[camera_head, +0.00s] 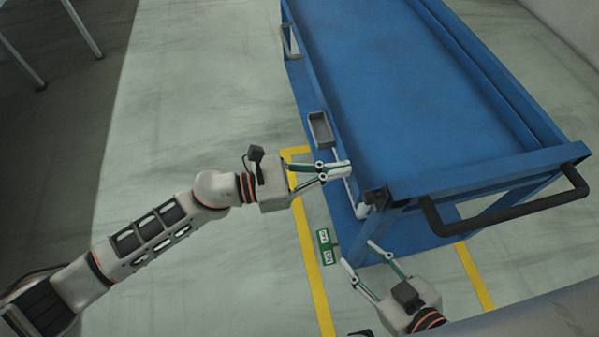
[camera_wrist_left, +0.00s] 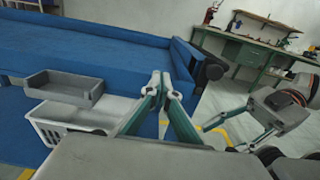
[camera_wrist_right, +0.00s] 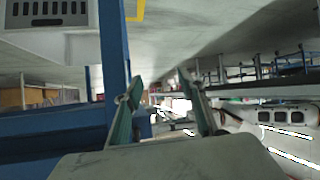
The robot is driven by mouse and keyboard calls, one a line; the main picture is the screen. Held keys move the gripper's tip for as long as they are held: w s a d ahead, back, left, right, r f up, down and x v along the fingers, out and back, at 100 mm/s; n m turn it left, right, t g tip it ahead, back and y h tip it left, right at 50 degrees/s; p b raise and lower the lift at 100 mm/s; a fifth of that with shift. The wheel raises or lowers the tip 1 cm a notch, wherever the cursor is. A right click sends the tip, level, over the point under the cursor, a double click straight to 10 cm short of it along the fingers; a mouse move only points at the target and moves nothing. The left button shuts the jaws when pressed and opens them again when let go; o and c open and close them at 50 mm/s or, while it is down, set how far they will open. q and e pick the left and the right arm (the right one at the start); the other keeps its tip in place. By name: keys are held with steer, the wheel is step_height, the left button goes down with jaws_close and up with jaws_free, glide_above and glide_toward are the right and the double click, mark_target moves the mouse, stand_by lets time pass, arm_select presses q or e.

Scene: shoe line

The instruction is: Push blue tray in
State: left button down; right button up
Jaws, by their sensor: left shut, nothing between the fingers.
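The blue tray (camera_head: 420,90) is the wide, shallow top of a blue cart, with raised edges. It also spans the left wrist view (camera_wrist_left: 90,42). My left gripper (camera_head: 347,169) is shut and empty at the tray's left side, near its front corner. In the left wrist view its fingertips (camera_wrist_left: 165,82) meet in front of the tray's side; I cannot tell whether they touch it. My right gripper (camera_head: 358,254) is open and empty, lower than the tray and in front of the cart's near left corner. Its spread fingers (camera_wrist_right: 160,80) show beside a blue cart post.
A small grey bin (camera_head: 320,130) hangs on the cart's left side, above a white basket (camera_wrist_left: 70,122). A black handle (camera_head: 505,208) sticks out at the near end. Yellow lines (camera_head: 312,250) mark the floor.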

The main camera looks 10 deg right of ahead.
mark_target(358, 166)
arm_select(q)
steer(key=d, duration=0.4)
steer(key=shift+w+d, duration=0.1)
steer(key=shift+d, duration=0.15)
